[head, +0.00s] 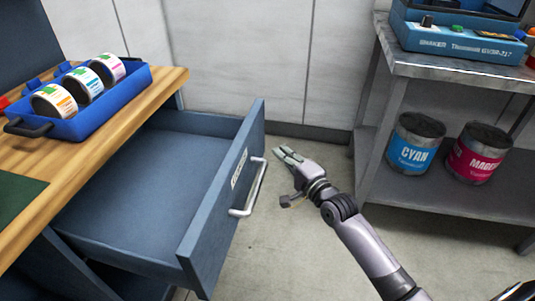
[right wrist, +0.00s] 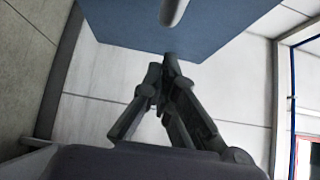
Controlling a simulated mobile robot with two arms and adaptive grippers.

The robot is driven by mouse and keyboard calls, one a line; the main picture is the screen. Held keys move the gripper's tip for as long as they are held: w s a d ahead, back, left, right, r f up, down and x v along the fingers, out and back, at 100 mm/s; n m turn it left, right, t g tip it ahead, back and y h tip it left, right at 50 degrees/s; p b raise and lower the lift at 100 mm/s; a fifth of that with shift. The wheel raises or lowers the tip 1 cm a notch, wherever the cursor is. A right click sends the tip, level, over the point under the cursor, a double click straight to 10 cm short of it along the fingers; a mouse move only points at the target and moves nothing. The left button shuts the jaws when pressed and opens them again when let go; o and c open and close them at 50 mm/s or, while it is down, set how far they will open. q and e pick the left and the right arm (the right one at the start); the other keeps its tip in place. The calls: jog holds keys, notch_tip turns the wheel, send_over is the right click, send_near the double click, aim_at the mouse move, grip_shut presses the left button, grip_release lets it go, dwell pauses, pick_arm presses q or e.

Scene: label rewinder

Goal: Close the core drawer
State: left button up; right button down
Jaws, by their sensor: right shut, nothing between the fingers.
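The core drawer (head: 160,170) is a blue-grey drawer pulled far out from under the wooden bench, and its inside looks empty. Its front panel (head: 225,205) carries a white label and a pale bar handle (head: 256,188). My right gripper (head: 284,153) is shut and empty, to the right of the handle on the outer side of the front panel. In the right wrist view, the shut fingers (right wrist: 168,72) point toward the blue front panel (right wrist: 180,25), with part of the handle (right wrist: 174,10) at the top. I cannot tell whether they touch it. My left gripper is not in view.
A blue tray (head: 138,92) with several label rolls sits on the wooden bench (head: 165,88). A metal shelf (head: 390,190) on the right holds a cyan can (head: 413,155) and a magenta can (head: 478,165), with a blue machine (head: 455,42) above. Floor between is clear.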

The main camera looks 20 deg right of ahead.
aim_at(258, 141)
jog(key=shift+w+a, duration=1.5)
jog(key=shift+a, duration=0.25)
jog(key=shift+a, duration=0.1)
